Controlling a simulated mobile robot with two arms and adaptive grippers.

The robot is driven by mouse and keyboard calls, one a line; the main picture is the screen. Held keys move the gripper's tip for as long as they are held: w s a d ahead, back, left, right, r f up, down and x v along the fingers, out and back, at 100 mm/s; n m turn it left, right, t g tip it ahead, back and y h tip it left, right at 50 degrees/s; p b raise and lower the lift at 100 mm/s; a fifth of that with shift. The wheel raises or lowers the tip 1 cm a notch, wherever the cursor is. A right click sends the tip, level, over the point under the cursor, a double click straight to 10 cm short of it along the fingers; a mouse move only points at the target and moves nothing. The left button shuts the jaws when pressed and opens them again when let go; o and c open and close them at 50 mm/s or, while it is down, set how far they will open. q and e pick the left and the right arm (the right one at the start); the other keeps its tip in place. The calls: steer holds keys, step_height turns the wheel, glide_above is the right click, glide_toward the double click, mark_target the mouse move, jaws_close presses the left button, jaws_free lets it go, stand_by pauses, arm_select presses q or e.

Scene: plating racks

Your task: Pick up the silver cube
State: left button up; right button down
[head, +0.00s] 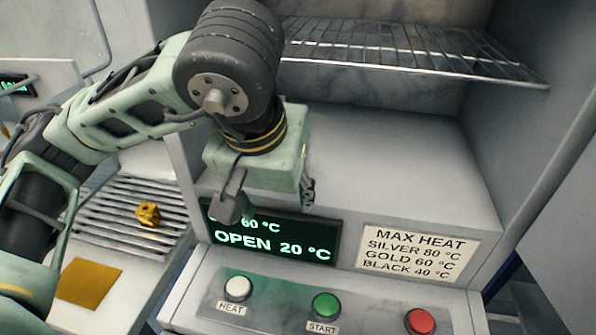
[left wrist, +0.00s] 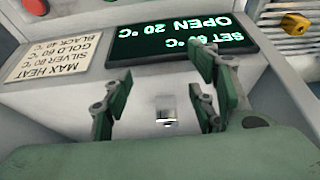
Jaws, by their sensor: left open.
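The silver cube (left wrist: 166,118) shows in the left wrist view as a small shiny block on the pale floor of the open chamber, between my left fingers in the picture. I cannot tell its exact depth relative to the fingertips. In the head view my left gripper and wrist hide it. My left gripper (head: 268,197) is open and points down at the front of the chamber floor, above the display. Its spread fingers also show in the left wrist view (left wrist: 164,96), with nothing clamped between them. My right gripper is in neither view.
The display (head: 272,240) reads OPEN 20 °C, beside a MAX HEAT label (head: 414,252). White, green (head: 325,304) and red buttons sit below. A wire rack (head: 410,55) spans the chamber above. A gold cube (head: 148,213) lies on a slatted grate at left. The chamber floor (head: 420,190) is clear at right.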

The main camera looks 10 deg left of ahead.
arm_select(q)
steer(key=w+p, duration=0.2)
steer(key=w, duration=0.4)
steer(key=shift+w+f, duration=0.15)
steer(key=shift+w, duration=0.25)
steer(key=w+p, duration=0.2)
steer(key=w, duration=0.1)
steer(key=w+p, duration=0.1)
steer(key=w, duration=0.1)
steer(key=shift+w+f, duration=0.25)
steer(key=shift+f, duration=0.05)
steer(key=shift+w+f, duration=0.1)
steer(key=shift+f, duration=0.2)
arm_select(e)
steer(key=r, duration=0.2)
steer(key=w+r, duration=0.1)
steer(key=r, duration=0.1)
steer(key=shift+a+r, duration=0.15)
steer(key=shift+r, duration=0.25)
arm_select(q)
jaws_close()
